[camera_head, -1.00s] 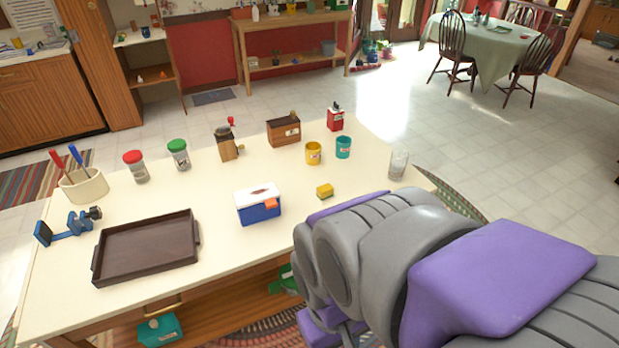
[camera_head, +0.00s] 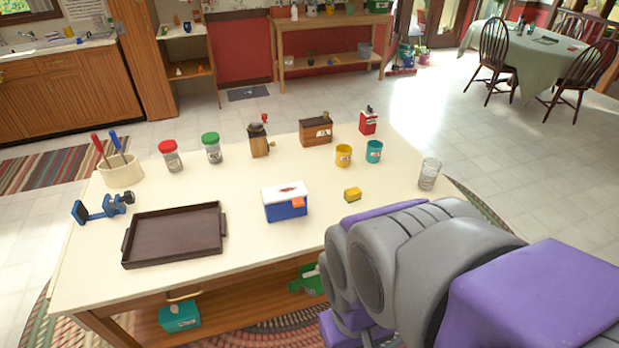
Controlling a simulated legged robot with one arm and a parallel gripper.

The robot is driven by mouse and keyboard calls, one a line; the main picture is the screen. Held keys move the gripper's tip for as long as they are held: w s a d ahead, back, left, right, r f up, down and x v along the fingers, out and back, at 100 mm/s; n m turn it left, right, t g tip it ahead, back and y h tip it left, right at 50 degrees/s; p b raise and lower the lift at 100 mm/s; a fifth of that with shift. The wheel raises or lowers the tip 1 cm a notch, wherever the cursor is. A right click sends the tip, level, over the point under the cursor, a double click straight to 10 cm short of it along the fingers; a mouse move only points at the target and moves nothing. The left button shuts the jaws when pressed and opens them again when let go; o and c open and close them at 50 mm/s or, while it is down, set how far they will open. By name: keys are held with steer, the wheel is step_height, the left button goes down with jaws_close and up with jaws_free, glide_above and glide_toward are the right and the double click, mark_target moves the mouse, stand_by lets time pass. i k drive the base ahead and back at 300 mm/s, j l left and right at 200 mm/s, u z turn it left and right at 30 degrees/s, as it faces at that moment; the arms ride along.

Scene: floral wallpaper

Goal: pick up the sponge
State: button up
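A small yellow sponge-like block (camera_head: 352,194) lies on the cream tabletop (camera_head: 255,240), right of the blue and white box. My grey and purple arm fills the lower right of the view, just in front of the block and to its right. My gripper does not show; only arm links are in the picture. Nothing covers the yellow block.
Around the block stand a blue and white box (camera_head: 284,204), a yellow mug (camera_head: 343,155), a teal mug (camera_head: 374,151) and a clear glass (camera_head: 429,174). A dark tray (camera_head: 174,236) lies at left. Free tabletop lies between box and block.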

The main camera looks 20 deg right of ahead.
mark_target(353, 195)
steer(key=i+l, duration=0.7)
steer(key=i, duration=0.25)
steer(key=z, duration=0.05)
